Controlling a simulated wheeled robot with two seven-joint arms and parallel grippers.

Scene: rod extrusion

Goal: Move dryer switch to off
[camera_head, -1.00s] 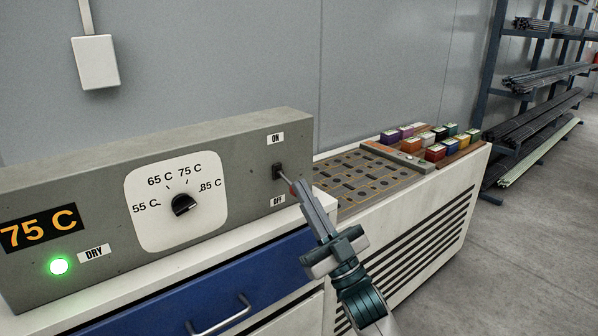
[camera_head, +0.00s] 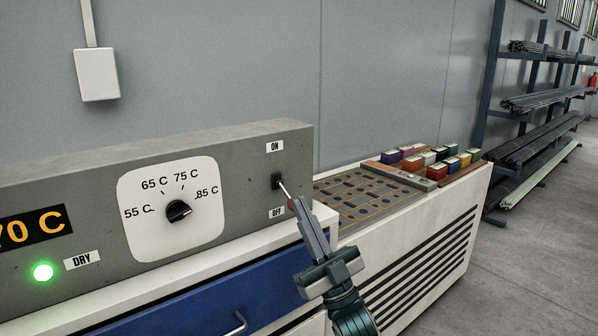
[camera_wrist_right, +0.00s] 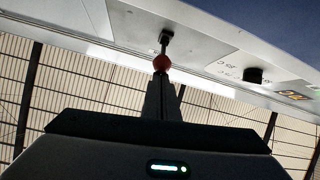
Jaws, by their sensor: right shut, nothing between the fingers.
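The dryer switch (camera_head: 278,181) is a dark toggle with a thin lever and a red ball tip, on the grey panel between the ON label (camera_head: 275,146) and the OFF label (camera_head: 276,213). Its lever sticks out and slopes down to the right in the head view; I cannot tell its exact setting. My right gripper (camera_head: 302,208) is shut and empty, its fingertips at the red tip. In the right wrist view the red ball (camera_wrist_right: 161,62) is just beyond the fingertips; contact is unclear. My left gripper is not in view.
The panel also has a dial (camera_head: 179,211), a lit green DRY light (camera_head: 43,271) and a display (camera_head: 35,229) reading 70 C. A blue drawer (camera_head: 200,300) is below. A slotted tray (camera_head: 365,190) with coloured blocks is at right; a rod rack (camera_head: 540,100) stands behind.

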